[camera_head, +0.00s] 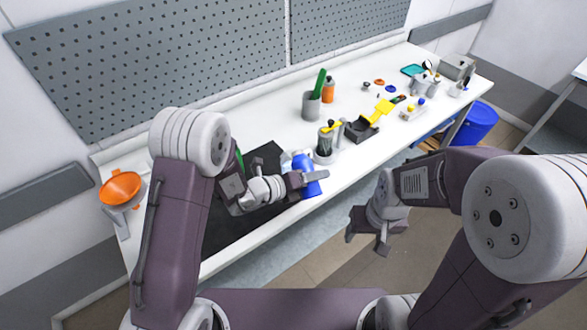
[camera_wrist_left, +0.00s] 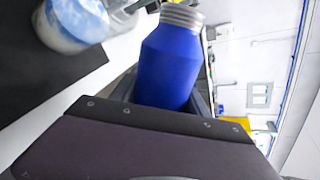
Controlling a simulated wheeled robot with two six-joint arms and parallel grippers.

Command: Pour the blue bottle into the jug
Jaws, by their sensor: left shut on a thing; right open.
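The blue bottle (camera_head: 311,189) is held in my left gripper (camera_head: 303,180) over the front part of the bench. In the left wrist view the blue bottle (camera_wrist_left: 170,65) shows a grey threaded neck and sits between the fingers, which largely hide its lower part. A pale bluish-white round vessel, which looks like the jug (camera_wrist_left: 75,22), is beside the bottle's neck in the wrist view. It shows partly behind the gripper in the head view (camera_head: 296,160). I cannot tell whether they touch or whether liquid flows. My right gripper (camera_head: 366,240) is open and empty, in front of the bench.
A black mat (camera_head: 258,165) lies under my left arm. A grey container with tools (camera_head: 326,146) stands right of the bottle. A grey cup (camera_head: 311,106), an orange bottle (camera_head: 328,90) and a black-and-yellow item (camera_head: 362,128) are further along. An orange funnel (camera_head: 120,188) is at left.

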